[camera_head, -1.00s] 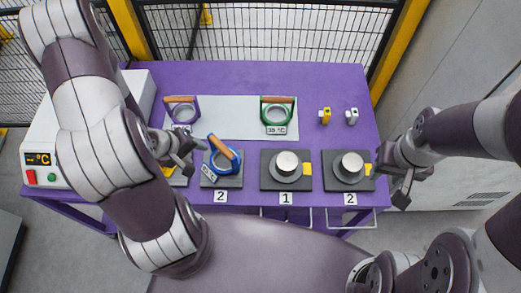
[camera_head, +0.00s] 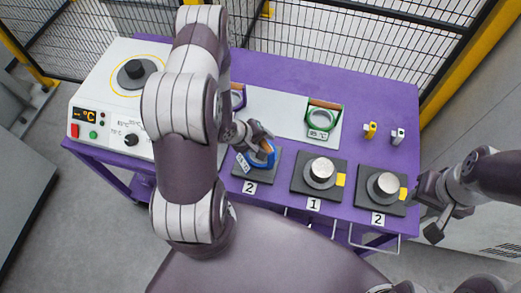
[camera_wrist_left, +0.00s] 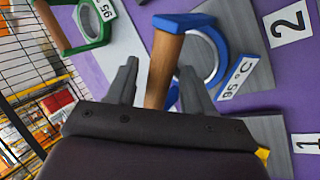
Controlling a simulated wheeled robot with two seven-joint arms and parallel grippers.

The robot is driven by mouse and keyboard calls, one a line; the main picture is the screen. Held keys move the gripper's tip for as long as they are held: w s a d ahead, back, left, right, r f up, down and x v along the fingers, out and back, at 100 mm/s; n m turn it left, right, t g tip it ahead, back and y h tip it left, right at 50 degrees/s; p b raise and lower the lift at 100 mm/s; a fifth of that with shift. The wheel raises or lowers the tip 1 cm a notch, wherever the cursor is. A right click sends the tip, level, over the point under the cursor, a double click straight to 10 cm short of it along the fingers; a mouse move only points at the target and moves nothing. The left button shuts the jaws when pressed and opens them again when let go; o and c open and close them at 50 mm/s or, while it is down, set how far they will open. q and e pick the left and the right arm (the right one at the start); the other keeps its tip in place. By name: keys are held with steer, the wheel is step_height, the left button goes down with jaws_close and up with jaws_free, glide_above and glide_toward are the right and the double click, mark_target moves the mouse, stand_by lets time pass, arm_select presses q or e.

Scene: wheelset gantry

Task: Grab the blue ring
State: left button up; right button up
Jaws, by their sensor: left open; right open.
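The blue ring (camera_head: 265,159) has a wooden handle and a "95 °C" tag. It rests at the dark plate (camera_head: 250,184) marked 2, partly hidden by my left gripper (camera_head: 256,133) in the head view. In the left wrist view, the ring (camera_wrist_left: 222,62) lies past the fingers, and its wooden handle (camera_wrist_left: 163,68) runs between the two open fingers of the left gripper (camera_wrist_left: 158,72). I cannot tell whether the fingers touch the handle. My right gripper (camera_head: 433,218) is open and empty, off the table's right edge.
On the purple table (camera_head: 285,75) a green ring (camera_head: 322,119) and a purple ring (camera_head: 238,97) lie on a pale board. Dark plates with metal cylinders (camera_head: 321,170) stand at front right. A white heater (camera_head: 105,105) is at left. Small yellow (camera_head: 370,130) and white (camera_head: 397,136) pieces lie right.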

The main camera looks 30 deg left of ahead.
arm_select(q)
steer(key=shift+w+d, duration=0.1)
jaws_close()
stand_by(1.3)
